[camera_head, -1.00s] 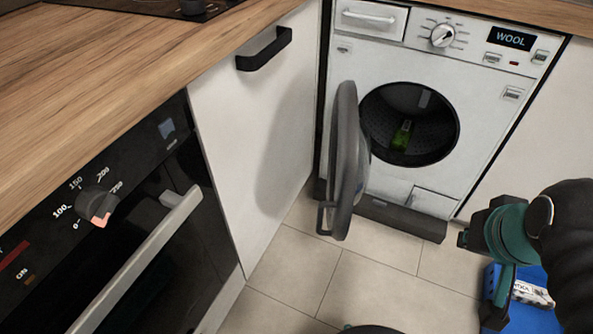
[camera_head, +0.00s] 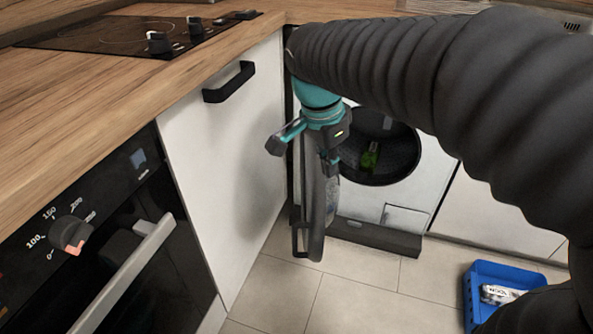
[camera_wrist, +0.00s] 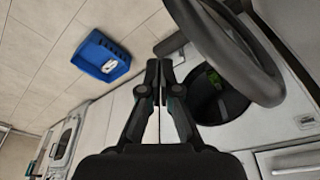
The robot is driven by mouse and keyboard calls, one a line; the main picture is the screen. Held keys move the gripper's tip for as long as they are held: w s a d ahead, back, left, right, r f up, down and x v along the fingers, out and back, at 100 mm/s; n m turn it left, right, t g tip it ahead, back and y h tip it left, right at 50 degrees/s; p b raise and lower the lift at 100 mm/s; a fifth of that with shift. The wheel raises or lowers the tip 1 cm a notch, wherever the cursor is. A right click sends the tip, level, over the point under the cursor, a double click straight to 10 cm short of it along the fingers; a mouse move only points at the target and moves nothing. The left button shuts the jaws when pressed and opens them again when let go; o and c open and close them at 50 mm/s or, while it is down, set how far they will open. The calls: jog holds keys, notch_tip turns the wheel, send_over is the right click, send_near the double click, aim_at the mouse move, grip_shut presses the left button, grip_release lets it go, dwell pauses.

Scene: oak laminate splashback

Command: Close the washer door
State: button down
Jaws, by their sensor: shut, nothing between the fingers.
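The washer door (camera_head: 318,222), a dark ring with a handle at its lower edge, stands swung wide open and is seen nearly edge-on in the head view. In the wrist view the door (camera_wrist: 232,52) is a large dark ring at upper right. The white washer (camera_head: 437,172) has its round opening (camera_head: 398,158) uncovered, with a green item (camera_head: 370,156) inside. My gripper (camera_head: 332,165) is over the upper part of the door in the head view; contact is unclear. In the wrist view my gripper (camera_wrist: 157,66) has its fingers together and empty, left of the door ring.
A white cabinet (camera_head: 225,160) with a black handle (camera_head: 229,82) is left of the door, beside the oven (camera_head: 100,250). A blue bin (camera_head: 512,272) sits on the tiled floor at right. The floor before the washer (camera_head: 350,285) is clear.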

aim_at(312, 184)
jog(key=w+a+f+m+g+h, duration=0.1)
jog(key=w+a+f+m+h, duration=0.15)
jog(key=w+a+m, duration=0.55)
notch_tip(312, 184, down, 10)
jog(key=d+n, duration=0.1)
jog(key=d, duration=0.1)
jog(key=shift+s+d+b, duration=0.15)
jog(key=shift+s+b, duration=0.15)
jog(key=shift+s, duration=0.1)
